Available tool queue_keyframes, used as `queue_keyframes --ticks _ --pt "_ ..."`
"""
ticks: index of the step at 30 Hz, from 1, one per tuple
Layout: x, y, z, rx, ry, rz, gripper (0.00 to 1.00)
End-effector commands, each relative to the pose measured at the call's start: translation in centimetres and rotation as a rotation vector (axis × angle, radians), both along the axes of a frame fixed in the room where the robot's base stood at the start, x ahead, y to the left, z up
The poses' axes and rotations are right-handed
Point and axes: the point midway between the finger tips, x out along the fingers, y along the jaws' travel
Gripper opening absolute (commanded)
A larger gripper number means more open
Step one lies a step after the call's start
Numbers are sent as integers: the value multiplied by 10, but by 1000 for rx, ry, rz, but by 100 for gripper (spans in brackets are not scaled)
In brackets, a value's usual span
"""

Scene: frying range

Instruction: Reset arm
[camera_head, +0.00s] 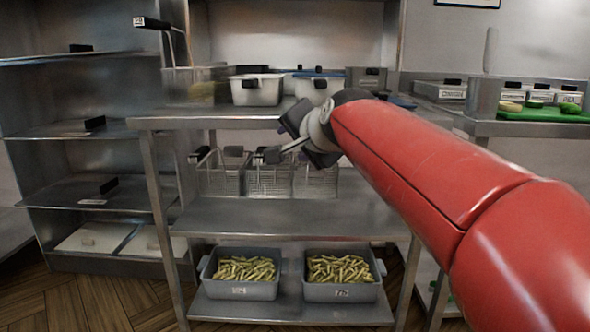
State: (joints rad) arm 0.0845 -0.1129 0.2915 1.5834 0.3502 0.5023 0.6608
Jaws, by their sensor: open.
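My red arm reaches in from the lower right of the head view. My gripper (290,148) is at its far end, in front of the steel rack, just below the level of the top shelf. Its jaws are open, and I see nothing held between them. Several wire fry baskets (222,178) stand on the middle shelf behind and below my gripper, and the gripper and wrist cover part of their upper edges.
White pots (257,90) stand on the top shelf (205,122). A basket (194,88) with an upright handle is at its left. Grey bins (239,289) of green pieces sit on the bottom shelf. A green board (545,114) lies at right.

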Motion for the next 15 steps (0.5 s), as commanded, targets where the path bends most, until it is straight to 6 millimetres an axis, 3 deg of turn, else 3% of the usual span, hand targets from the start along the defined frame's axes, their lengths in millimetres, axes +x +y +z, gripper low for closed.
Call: queue_keyframes --ticks 5,9,15 --pt "-82 -47 -51 -335 117 42 47" --pt "-159 -94 -109 -578 250 118 47" --pt "-249 -137 -179 -779 407 256 47"
